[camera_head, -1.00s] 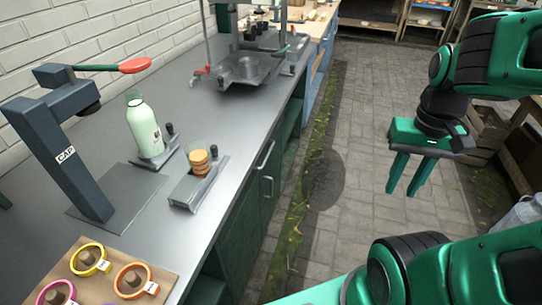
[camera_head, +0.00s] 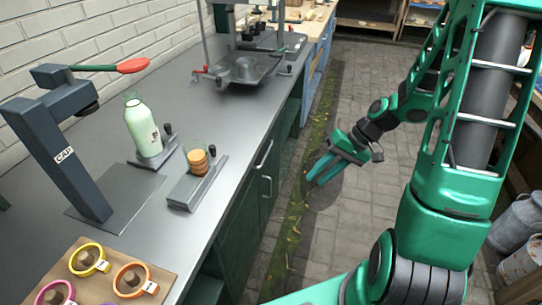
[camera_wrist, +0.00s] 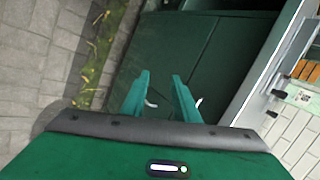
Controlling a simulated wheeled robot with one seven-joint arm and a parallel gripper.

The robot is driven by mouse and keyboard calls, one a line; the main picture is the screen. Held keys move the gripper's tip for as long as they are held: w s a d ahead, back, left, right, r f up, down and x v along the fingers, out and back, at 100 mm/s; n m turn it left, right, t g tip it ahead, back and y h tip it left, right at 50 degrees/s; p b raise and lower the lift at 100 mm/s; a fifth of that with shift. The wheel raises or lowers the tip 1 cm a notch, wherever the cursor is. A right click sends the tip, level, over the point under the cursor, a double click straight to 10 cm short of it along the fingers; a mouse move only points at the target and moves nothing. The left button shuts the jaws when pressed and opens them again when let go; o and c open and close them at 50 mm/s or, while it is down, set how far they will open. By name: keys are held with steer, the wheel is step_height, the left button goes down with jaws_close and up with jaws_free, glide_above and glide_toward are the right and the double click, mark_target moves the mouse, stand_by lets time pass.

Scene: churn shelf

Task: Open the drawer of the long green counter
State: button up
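The long green counter (camera_head: 232,242) has a grey top and a dark green front. Its drawer front carries a pale bar handle (camera_head: 264,154) just under the top edge; a second handle (camera_head: 267,186) sits lower on the door. The drawer looks shut. My gripper (camera_head: 313,177) is open and empty, out over the aisle to the right of the counter front, its fingers pointing toward that front and apart from it. In the wrist view, both fingers (camera_wrist: 160,75) show against the green front. One pale handle (camera_wrist: 151,104) shows between them and another (camera_wrist: 198,103) beside the right finger.
On the counter stand a cap press (camera_head: 60,150), a green-white bottle (camera_head: 142,126), a small holder with a jar (camera_head: 197,180) and a board with coloured rings (camera_head: 105,275). Metal milk cans (camera_head: 518,225) stand at the right. The paved aisle (camera_head: 345,220) is free.

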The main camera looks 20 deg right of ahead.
steer(key=w+a+f+m+t+y, duration=0.15)
steer(key=w+m+t+y, duration=0.25)
steer(key=w+t+y, duration=0.5)
steer(key=w+a+f+g+h, duration=0.1)
steer(key=w+a+f+h, duration=0.1)
steer(key=w+a, duration=0.6)
steer(key=shift+w+f+h, duration=0.2)
steer(key=shift+f+h, duration=0.05)
steer(key=shift+h, duration=0.35)
